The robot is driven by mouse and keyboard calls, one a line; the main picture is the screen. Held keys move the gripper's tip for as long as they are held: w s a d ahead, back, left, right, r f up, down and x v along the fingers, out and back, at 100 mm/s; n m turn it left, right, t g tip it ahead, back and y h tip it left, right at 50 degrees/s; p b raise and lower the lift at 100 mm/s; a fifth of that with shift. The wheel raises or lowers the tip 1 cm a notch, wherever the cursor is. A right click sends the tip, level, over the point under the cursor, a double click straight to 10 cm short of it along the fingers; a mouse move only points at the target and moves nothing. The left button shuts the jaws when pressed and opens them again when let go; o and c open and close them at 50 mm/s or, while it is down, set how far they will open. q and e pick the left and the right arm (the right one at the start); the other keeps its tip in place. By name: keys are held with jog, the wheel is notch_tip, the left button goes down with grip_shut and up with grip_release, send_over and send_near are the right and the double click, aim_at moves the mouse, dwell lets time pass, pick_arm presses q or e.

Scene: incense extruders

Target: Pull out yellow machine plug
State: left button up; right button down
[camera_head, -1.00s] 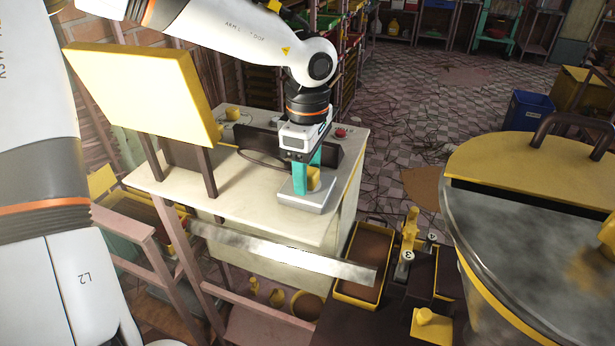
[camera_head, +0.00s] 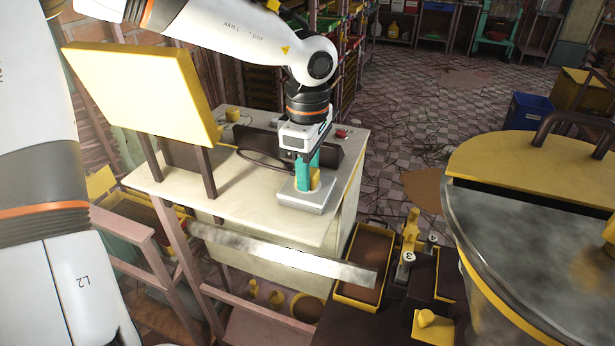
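The yellow plug (camera_head: 315,180) sits upright on a flat grey metal block (camera_head: 304,201) at the front right of the white cabinet top. My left gripper (camera_head: 308,176) points straight down over it, with its teal fingers closed against the plug's sides. The near finger hides part of the plug. The plug still meets the block, with no gap visible below it. My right gripper is not in view.
A yellow panel (camera_head: 140,92) on dark posts stands at the left of the cabinet top (camera_head: 233,205). A red button (camera_head: 342,133) and a dark cable (camera_head: 262,160) lie behind the gripper. A large metal drum (camera_head: 520,230) stands at the right.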

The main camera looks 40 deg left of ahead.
pick_arm(q)
grip_shut()
jog(key=shift+r, duration=0.15)
jog(key=shift+r+p, duration=1.55)
jog(key=shift+r, duration=1.35)
